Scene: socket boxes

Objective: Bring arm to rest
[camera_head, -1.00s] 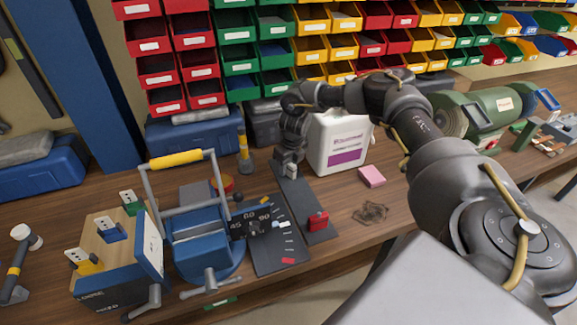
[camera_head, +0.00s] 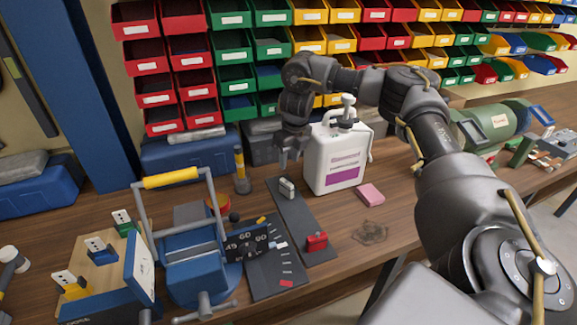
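My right gripper (camera_head: 289,161) points down above the far end of a dark flat strip (camera_head: 297,212) on the bench. Its fingers look parted, with nothing seen between them. A small grey-white piece (camera_head: 287,188) stands on the strip just below the fingertips, apart from them. A red piece (camera_head: 316,241) sits at the near end of the same strip. My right arm reaches in from the right side and arches over the bench. My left gripper is out of view.
A white jug (camera_head: 335,165) stands close to the right of the gripper. A blue vise (camera_head: 198,258) and a wooden box (camera_head: 100,262) with yellow, blue and green pieces are at left. A pink block (camera_head: 370,194) lies right. Coloured bins (camera_head: 232,50) line the back.

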